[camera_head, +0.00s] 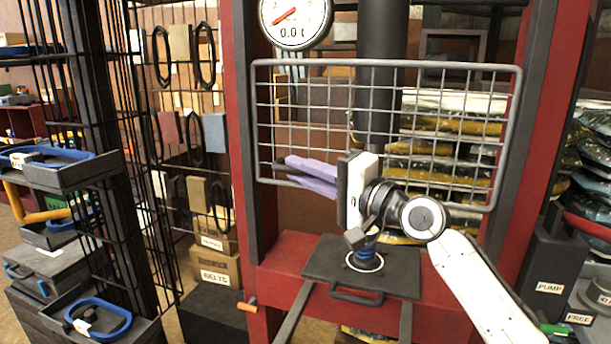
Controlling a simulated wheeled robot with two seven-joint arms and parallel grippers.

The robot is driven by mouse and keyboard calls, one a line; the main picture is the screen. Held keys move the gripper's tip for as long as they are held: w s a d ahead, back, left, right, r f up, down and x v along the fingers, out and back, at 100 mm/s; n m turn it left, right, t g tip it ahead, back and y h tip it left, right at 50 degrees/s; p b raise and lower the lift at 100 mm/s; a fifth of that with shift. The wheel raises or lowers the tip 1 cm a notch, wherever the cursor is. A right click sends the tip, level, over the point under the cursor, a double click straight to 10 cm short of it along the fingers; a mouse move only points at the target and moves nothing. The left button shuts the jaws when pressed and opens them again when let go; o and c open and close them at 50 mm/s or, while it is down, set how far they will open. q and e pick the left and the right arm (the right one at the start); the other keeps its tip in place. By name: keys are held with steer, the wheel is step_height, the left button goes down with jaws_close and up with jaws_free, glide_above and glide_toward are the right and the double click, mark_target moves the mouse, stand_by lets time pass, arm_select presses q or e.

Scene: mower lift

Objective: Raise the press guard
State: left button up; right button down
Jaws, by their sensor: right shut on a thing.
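The press guard (388,65) is a grey wire mesh panel in a tube frame, hanging across the front of the red press. Its lower rail is above the press bed and slopes down slightly to the right. My right gripper (284,172), with purple fingers, reaches in from the right across the front of the mesh. Its fingers point left and are shut on the guard near the lower left part of its frame. The exact grip point is partly hidden by the fingers. My left gripper is not in view.
The red press frame (248,130) has a round gauge (296,22) at top and a black ram behind the mesh. A black plate (320,262) with a front handle lies on the bed, below my right wrist. Shelves stand left; a black PUMP bin (548,270) stands right.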

steer(key=c, duration=1.8)
jaws_free()
steer(key=shift+r, duration=0.2)
steer(key=shift+o, duration=0.2)
steer(key=shift+f, duration=0.1)
steer(key=b+v, duration=0.1)
steer(key=v, duration=0.9)
steer(key=shift+b, duration=0.3)
steer(key=shift+s+d, duration=0.1)
